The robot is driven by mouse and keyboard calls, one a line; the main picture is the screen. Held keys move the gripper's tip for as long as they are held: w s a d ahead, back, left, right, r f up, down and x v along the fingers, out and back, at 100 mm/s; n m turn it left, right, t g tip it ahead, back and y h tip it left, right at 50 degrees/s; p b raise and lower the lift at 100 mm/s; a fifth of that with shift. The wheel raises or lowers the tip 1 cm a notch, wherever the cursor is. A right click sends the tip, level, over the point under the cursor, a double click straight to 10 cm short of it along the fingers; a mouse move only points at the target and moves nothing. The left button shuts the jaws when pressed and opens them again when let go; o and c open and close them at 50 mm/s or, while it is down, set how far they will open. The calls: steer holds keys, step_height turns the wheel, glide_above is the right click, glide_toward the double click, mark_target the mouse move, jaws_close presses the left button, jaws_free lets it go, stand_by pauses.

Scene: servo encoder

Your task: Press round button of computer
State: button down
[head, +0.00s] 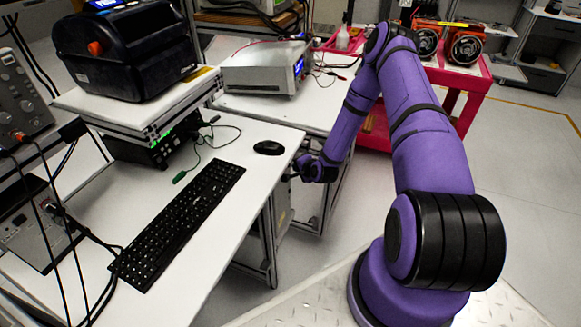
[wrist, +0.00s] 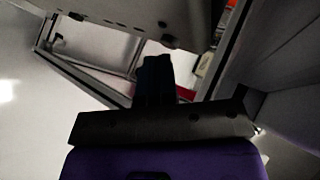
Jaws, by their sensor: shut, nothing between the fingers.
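My gripper (head: 293,176) is at the right edge of the white table, low beside the mouse, with its arm reaching in from the right. In the wrist view my gripper (wrist: 155,62) points up the picture with its dark fingers together and nothing visible between them. A pale grey box (head: 283,212), perhaps the computer, shows partly under the table behind the table leg. I cannot make out a round button in either view. Whether the fingertips touch anything is not clear.
The white table (head: 225,215) holds a black keyboard (head: 180,220) and a mouse (head: 269,148). Its metal frame leg (head: 268,250) stands near my gripper. A grey instrument (head: 262,68) is at the back. A red cart (head: 470,85) stands behind my arm. Floor is open at right.

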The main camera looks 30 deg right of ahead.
steer(key=shift+w+a, duration=0.15)
stand_by(0.5)
steer(key=shift+s+d, duration=0.35)
steer(key=shift+s, duration=0.1)
steer(key=shift+s+d, duration=0.95)
steer(key=shift+s, duration=0.25)
steer(key=shift+s+d, duration=0.9)
steer(key=shift+s, duration=0.25)
